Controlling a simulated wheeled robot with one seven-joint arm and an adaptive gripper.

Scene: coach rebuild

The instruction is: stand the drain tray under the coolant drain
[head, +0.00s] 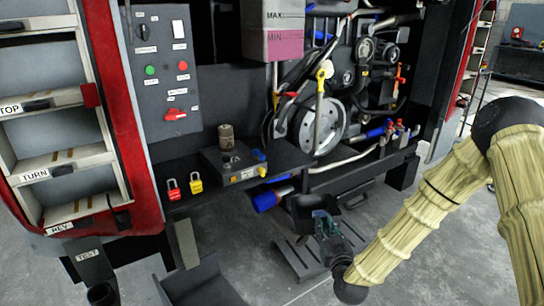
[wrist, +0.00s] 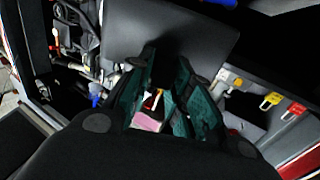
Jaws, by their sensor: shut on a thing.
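My gripper (head: 323,217) is in the lower middle of the head view, pointing up and away towards the engine bay. It is shut on a dark grey tray (head: 303,204), held above the floor just below the bay's front edge. The exact grip point is hard to see against the dark tray. A blue-ended pipe (head: 265,200) sticks out low, left of the tray; I cannot tell whether it is the coolant drain.
A dark slatted stand (head: 300,262) lies on the floor below my gripper. A dark open bin (head: 205,285) is at the lower left. Floor between bin and stand is clear.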

